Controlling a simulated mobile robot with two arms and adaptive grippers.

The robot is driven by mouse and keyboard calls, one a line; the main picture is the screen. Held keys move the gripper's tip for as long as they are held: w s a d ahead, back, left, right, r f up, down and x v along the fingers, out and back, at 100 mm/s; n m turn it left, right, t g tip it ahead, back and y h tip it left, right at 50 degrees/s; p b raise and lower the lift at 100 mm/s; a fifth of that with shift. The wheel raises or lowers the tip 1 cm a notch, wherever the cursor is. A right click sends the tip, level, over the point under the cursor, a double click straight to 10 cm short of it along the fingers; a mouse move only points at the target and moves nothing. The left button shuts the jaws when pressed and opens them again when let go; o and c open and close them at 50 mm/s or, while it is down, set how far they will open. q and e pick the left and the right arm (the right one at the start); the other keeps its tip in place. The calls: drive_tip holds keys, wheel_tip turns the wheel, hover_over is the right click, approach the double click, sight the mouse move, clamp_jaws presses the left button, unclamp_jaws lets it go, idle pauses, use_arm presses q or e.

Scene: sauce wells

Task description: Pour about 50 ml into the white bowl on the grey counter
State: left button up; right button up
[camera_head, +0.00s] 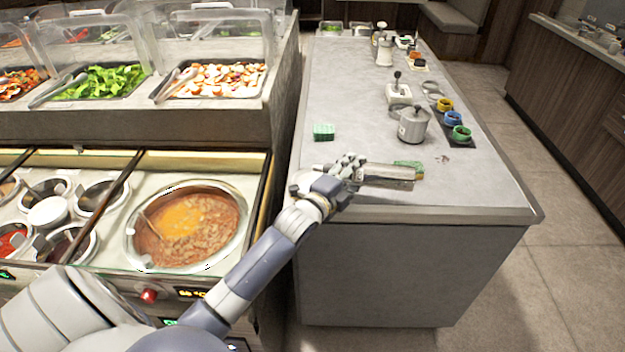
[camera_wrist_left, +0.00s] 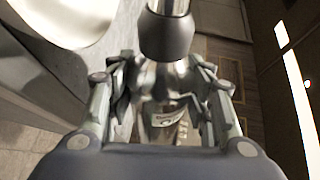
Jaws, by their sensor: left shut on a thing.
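My left gripper (camera_head: 350,172) reaches over the front of the grey counter (camera_head: 375,195) in the head view. It is shut on a metallic bottle (camera_head: 390,174), which lies nearly level and points right. In the left wrist view the gripper (camera_wrist_left: 160,105) has its fingers on both sides of the bottle (camera_wrist_left: 165,82), with a label and a dark collar showing. A white rounded thing (camera_wrist_left: 75,18) fills the upper left there. I cannot tell whether it is the white bowl. No white bowl is clear in the head view. My right gripper is not in view.
A grey lidded pot (camera_head: 413,125) and a green stack (camera_head: 323,132) stand farther back on the counter. Several colored cups, such as a green one (camera_head: 461,133), line its right side. A large soup well (camera_head: 190,228) is at left. The counter's middle is mostly clear.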

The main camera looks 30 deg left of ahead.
use_arm(q)
drive_tip(key=shift+a+r, duration=0.1)
drive_tip(key=shift+r, duration=0.2)
drive_tip(key=shift+a+r+n+t, duration=0.1)
drive_tip(key=shift+r+n+t, duration=0.35)
drive_tip(key=shift+n, duration=0.35)
idle(0.8)
drive_tip(key=shift+s+a+r+n, duration=0.1)
drive_tip(key=shift+r+n, duration=0.2)
drive_tip(key=shift+r, duration=0.05)
idle(2.0)
drive_tip(key=f+m, duration=0.1)
drive_tip(key=f+m+g, duration=0.1)
drive_tip(key=f, duration=0.1)
drive_tip(key=f+m+b, duration=0.1)
drive_tip(key=shift+d+f+m+g, duration=0.15)
drive_tip(key=shift+d+m+g, duration=0.2)
drive_tip(key=shift+m, duration=0.05)
drive_tip(key=shift+w, duration=0.2)
idle(0.3)
